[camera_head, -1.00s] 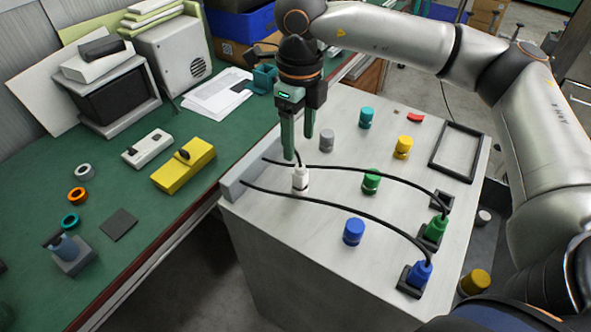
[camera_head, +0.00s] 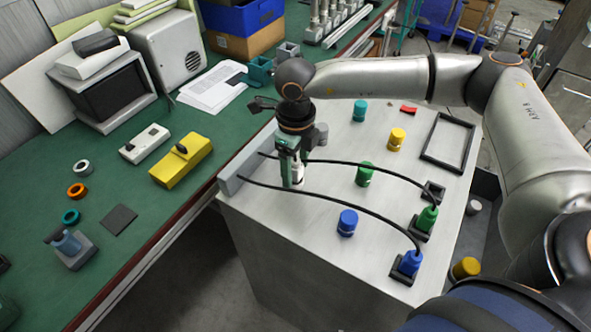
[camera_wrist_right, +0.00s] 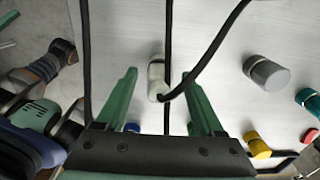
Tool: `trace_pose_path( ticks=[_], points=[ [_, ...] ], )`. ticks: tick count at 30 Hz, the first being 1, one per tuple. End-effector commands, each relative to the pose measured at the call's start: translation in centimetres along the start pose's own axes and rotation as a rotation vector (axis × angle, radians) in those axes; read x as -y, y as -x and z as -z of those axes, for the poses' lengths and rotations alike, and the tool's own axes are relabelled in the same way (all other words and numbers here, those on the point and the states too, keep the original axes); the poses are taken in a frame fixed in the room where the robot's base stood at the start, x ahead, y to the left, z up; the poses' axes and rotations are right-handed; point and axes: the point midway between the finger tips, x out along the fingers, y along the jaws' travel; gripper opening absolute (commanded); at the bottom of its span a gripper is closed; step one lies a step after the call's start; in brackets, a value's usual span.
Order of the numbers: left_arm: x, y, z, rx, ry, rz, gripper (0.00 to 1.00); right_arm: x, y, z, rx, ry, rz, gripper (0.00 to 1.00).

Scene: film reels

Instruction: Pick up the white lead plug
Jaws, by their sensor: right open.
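The white lead plug (camera_head: 299,172) stands upright on the grey cabinet top (camera_head: 300,225), partly hidden by my right gripper in the head view. In the right wrist view the white plug (camera_wrist_right: 156,80) has a black cable at its top. My right gripper (camera_head: 291,183) is low over the cabinet, pointing down at the plug. In the right wrist view its green fingers (camera_wrist_right: 161,82) are spread, one on each side of the plug, with a visible gap to each. It holds nothing. My left gripper is not in view.
Black cables run from a grey block (camera_head: 240,166) to a green plug (camera_head: 427,217) and a blue plug (camera_head: 409,262). Nearby stand a green knob (camera_head: 364,174), a blue knob (camera_head: 347,222) and a yellow knob (camera_head: 397,138). A green workbench (camera_head: 150,215) lies left.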

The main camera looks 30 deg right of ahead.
Motion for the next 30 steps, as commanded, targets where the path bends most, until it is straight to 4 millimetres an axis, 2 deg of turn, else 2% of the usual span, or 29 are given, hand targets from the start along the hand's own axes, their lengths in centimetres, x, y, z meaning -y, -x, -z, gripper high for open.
trace_pose_path(
  ticks=[2, 19, 30],
  points=[
    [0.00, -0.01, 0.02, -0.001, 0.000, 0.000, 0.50, -0.01, 0.01, -0.01, 0.000, 0.000, 0.000, 0.66],
    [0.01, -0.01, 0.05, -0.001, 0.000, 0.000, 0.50, -0.01, 0.06, -0.01, 0.000, 0.000, 0.000, 0.01],
    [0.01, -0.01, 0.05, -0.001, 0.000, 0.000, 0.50, 0.01, 0.10, -0.02, 0.001, 0.000, 0.000, 0.00]
  ],
)
